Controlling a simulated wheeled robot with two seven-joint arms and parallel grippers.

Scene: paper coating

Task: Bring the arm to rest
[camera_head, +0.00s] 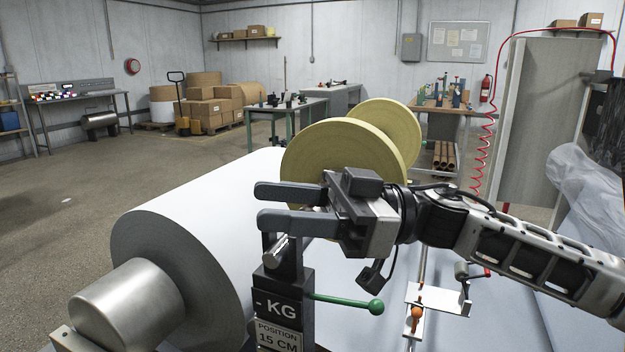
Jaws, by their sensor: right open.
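My right arm comes in from the right, and my right gripper (262,204) is stretched to the left over the machine in front of me. Its two dark fingers are apart with nothing between them. Below it stands a dark post with "KG" and "POSITION 15 CM" labels (279,325), with a green-knobbed lever (348,302). A large white paper roll (185,235) lies to the left of the gripper. A yellowish spool (345,150) is behind the gripper, which hides part of it. My left gripper is not in view.
An orange-knobbed clamp (416,314) sits on the machine below my right arm. A tall grey panel (535,120) with a red coiled hose (487,130) stands at the right. Workbenches and stacked cardboard boxes (215,105) are at the back.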

